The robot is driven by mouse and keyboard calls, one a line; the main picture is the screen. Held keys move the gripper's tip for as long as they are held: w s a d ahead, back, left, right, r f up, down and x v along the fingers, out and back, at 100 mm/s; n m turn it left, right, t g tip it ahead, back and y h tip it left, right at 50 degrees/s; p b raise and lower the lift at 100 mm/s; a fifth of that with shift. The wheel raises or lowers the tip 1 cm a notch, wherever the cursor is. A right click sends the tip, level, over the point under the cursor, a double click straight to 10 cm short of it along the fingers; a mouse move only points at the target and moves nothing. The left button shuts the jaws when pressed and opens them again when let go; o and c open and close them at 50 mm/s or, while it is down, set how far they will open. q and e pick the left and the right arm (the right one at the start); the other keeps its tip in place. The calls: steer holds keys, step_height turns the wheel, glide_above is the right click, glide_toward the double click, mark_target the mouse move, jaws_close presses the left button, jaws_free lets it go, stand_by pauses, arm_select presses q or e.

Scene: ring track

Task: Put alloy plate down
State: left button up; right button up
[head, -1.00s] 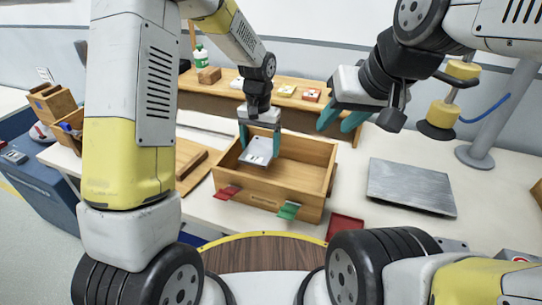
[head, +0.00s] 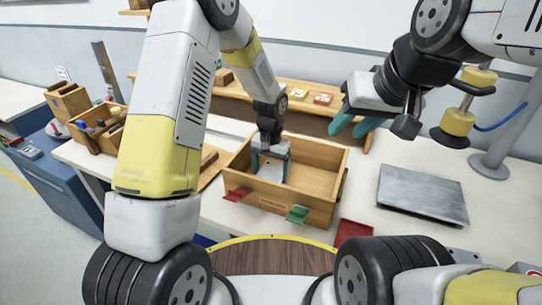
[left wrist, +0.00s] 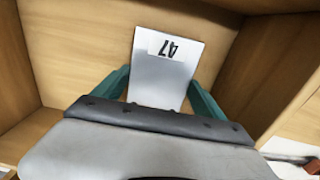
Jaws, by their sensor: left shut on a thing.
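The alloy plate (left wrist: 160,75) is a flat pale grey piece with a white label reading 47, seen in the left wrist view. My left gripper (head: 271,171) is shut on it, with teal fingers along its two sides. In the head view the alloy plate (head: 271,170) is inside the open wooden box (head: 342,180), below the rim level. I cannot tell whether its lower end touches the floor of the box. My right gripper (head: 352,124) is up at the right, away from the box, with its teal fingers apart and nothing between them.
A grey metal slab (head: 422,193) lies right of the box, and a red tray (head: 355,233) lies in front. A wooden shelf (head: 310,110) stands behind. Bins with tools stand left.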

arm_select(q)
steer(key=o, duration=1.9)
steer(key=shift+f, duration=0.1)
step_height(320, 180, up, 12)
step_height(320, 180, up, 9)
steer(key=n+t, duration=0.1)
glide_above(271, 174)
steer(key=s+a, duration=0.4)
steer(key=a, duration=0.1)
steer(key=s+a+r+n+t, duration=0.1)
steer(key=s+a+r, duration=0.2)
steer(key=s, duration=0.3)
steer(key=s+a+r+n+t+h, duration=0.1)
steer(key=s+a+r+t, duration=0.1)
steer(key=s, duration=0.4)
steer(key=s+a+r+n+t+h, duration=0.1)
steer(key=s+a+r+t, duration=0.1)
steer(key=s+a+r, duration=0.1)
steer(key=shift+s+a+r, duration=0.2)
steer(key=shift+s+r, duration=0.25)
steer(key=shift+s, duration=0.25)
steer(key=shift+s+a+r, duration=0.2)
steer(key=shift+s+r, duration=0.25)
steer(key=shift+s, duration=0.25)
